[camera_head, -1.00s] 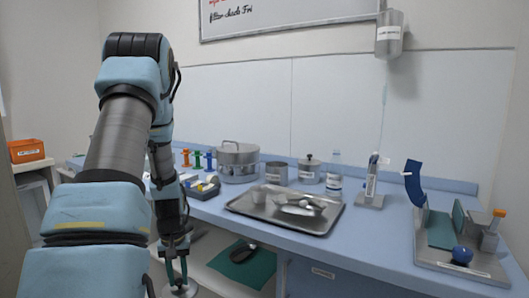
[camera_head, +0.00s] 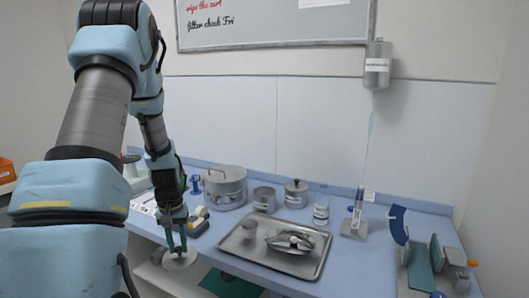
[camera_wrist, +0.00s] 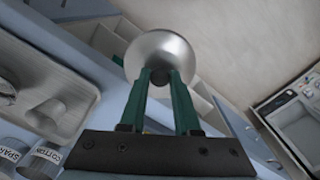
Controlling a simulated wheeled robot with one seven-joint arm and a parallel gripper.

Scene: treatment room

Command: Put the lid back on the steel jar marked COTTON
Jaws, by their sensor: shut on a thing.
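My gripper (camera_head: 177,246) is shut on the knob of a round steel lid (camera_head: 180,261), held level in front of the counter's front edge. In the wrist view the shiny lid (camera_wrist: 162,52) hangs between my green fingertips (camera_wrist: 161,76). The steel jar marked COTTON (camera_wrist: 47,154) shows at the lower left of the wrist view, partly cut off. In the head view an open steel jar (camera_head: 264,200), which appears to be this one, stands behind the tray, to the right of and beyond my gripper. Its label is too small to read there.
A lidded steel jar (camera_head: 296,194) stands just right of the open one, and a large steel pot (camera_head: 225,188) to its left. A steel tray (camera_head: 238,246) with a cup and a dish lies in front.

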